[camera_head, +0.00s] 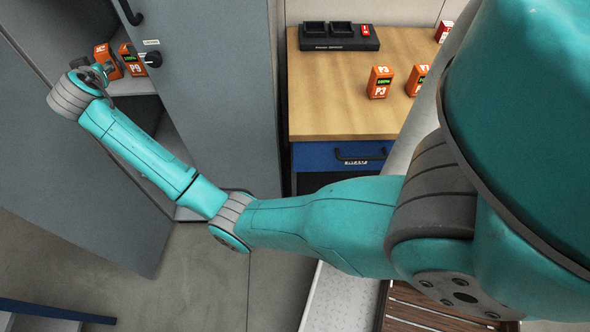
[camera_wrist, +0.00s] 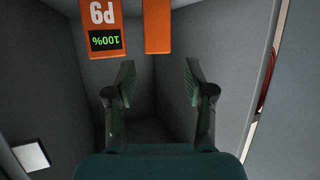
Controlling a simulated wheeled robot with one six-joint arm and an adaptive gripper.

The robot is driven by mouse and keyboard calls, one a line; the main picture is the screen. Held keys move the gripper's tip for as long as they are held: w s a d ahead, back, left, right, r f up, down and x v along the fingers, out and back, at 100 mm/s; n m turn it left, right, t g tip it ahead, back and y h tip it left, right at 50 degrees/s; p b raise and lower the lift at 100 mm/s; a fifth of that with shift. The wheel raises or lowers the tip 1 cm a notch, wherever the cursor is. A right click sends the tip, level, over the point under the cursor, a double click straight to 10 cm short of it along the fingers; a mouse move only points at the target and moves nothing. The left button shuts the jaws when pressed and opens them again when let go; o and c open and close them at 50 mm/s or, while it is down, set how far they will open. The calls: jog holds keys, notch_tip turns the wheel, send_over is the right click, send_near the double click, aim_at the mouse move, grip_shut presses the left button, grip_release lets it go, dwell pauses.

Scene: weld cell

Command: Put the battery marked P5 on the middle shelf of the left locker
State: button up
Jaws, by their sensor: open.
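My gripper (camera_head: 95,72) is inside the open grey locker at the left, in front of a shelf (camera_head: 140,86). In the wrist view its two fingers (camera_wrist: 158,82) are apart, with nothing between them. An orange battery (camera_head: 112,68) stands on that shelf just beyond the gripper; in the wrist view it (camera_wrist: 157,28) lies ahead, in line with the finger gap. Its mark is not readable. An orange battery marked P9 (camera_head: 133,65), display 100%, stands beside it with a small gap; it shows upside down in the wrist view (camera_wrist: 103,30). No P5 mark is readable.
The locker door (camera_head: 225,90) stands open to the right of my forearm. A wooden-topped bench (camera_head: 330,100) holds a battery marked P3 (camera_head: 380,83), another orange battery (camera_head: 417,80) and a black charger (camera_head: 340,42) at the back. A red box (camera_head: 443,33) is at its right.

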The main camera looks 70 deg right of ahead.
jog(key=s+a+f+n+t+y, duration=0.1)
jog(key=s+a+f+n+y, duration=0.1)
jog(key=s+a+f, duration=0.6)
jog(key=s+a+f+n+t+y, duration=0.1)
jog(key=s+f+n, duration=0.15)
jog(key=f, duration=0.95)
jog(key=s+a+f+n+y, duration=0.1)
jog(key=s+a+f, duration=0.2)
jog(key=s, duration=0.3)
jog(key=s+a+f+n+t+y, duration=0.1)
jog(key=s+a+f, duration=0.2)
jog(key=s, duration=0.3)
jog(key=s+a+f+y, duration=0.1)
jog(key=s+a+f, duration=0.15)
jog(key=s, duration=0.35)
jog(key=s+a+n+t+y, duration=0.1)
jog(key=s+a, duration=0.2)
jog(key=s, duration=0.6)
jog(key=s+a+n+y, duration=0.1)
jog(key=s+a+y, duration=0.15)
jog(key=s, duration=0.75)
jog(key=s+a+r, duration=0.1)
jog(key=s+r, duration=0.5)
jog(key=s, duration=0.2)
jog(key=s+a+r+t, duration=0.1)
jog(key=s+r, duration=0.4)
jog(key=s, duration=0.3)
jog(key=shift+s+a+r, duration=0.15)
jog(key=shift+a+r, duration=0.05)
jog(key=shift+r, duration=0.15)
